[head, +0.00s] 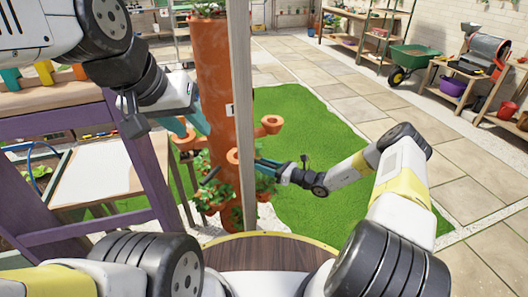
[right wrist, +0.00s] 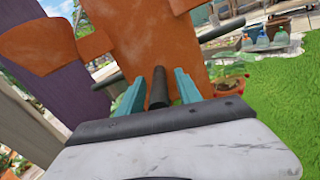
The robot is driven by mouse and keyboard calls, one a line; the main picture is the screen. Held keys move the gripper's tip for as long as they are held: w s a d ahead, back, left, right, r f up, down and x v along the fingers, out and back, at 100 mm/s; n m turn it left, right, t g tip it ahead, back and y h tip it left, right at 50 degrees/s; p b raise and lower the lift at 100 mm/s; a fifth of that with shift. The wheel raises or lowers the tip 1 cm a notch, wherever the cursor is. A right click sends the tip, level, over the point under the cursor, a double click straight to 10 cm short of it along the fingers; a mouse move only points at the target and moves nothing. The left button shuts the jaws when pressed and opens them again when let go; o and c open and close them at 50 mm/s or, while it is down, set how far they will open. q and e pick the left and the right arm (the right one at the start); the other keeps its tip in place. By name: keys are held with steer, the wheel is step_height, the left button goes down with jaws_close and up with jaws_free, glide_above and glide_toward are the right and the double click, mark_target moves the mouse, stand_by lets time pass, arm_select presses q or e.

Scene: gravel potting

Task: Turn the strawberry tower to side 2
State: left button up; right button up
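The orange strawberry tower (head: 214,75) stands upright behind a grey post, with cup-shaped pockets and strawberry plants low down. A small white label (head: 229,110) on it is too small to read. My right gripper (head: 262,164) is at the tower's lower right side. In the right wrist view, its teal fingers (right wrist: 159,82) stand apart on either side of a dark bar (right wrist: 157,90), with narrow gaps showing. My left gripper (head: 190,126) is at the tower's left side, its teal fingers apart and partly hidden. No held object shows there.
The grey post (head: 241,90) rises just in front of the tower. A purple wooden stand (head: 70,190) is close on the left. A round wooden top (head: 268,253) is in front. Green turf (head: 310,130) lies open to the right. A green wheelbarrow (head: 413,55) stands farther back.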

jaws_close()
stand_by(1.3)
